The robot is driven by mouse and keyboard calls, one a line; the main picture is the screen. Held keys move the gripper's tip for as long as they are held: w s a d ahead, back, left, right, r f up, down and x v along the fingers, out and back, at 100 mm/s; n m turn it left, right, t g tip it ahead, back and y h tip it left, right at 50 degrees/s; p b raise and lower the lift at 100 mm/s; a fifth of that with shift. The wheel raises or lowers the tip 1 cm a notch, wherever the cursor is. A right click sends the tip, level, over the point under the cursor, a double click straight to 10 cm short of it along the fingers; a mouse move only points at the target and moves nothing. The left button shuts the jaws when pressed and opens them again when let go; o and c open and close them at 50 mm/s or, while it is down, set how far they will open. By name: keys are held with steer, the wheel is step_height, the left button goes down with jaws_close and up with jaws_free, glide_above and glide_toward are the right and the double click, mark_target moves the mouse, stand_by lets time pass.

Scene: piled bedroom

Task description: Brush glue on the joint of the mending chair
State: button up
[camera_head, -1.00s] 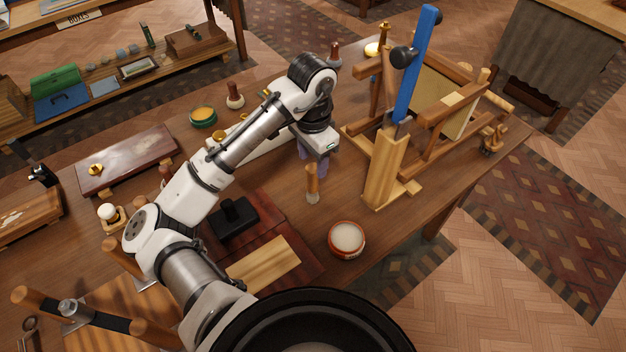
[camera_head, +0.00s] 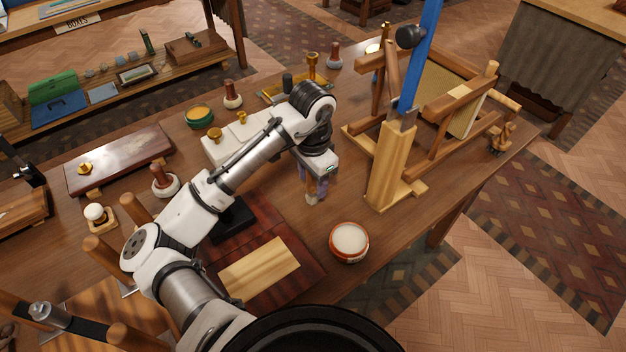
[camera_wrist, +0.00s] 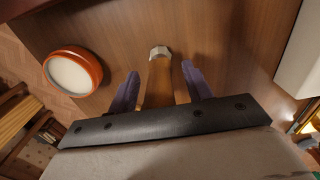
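My gripper (camera_head: 316,188) points down at the table, its purple fingers around a wooden-handled brush (camera_wrist: 159,90). In the wrist view my gripper (camera_wrist: 160,72) is open, with a finger on each side of the brush and gaps showing beside it. The brush's pale end (camera_wrist: 159,52) lies beyond the fingertips; most of it is hidden in the head view. An orange-red pot of whitish glue (camera_head: 349,240) stands right of the gripper, and the pot also shows in the wrist view (camera_wrist: 72,72). The wooden chair frame (camera_head: 445,115) stands farther right. I cannot make out the joint.
A blue clamp bar (camera_head: 416,65) rises beside an upright wooden block (camera_head: 391,165) near the chair. A light wood board (camera_head: 259,267) lies on a dark red mat. A white box-like thing (camera_head: 228,140) stands behind my arm.

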jaws_close()
steer(key=shift+r+p, duration=2.9)
steer(key=shift+r, duration=0.65)
steer(key=shift+f, duration=0.1)
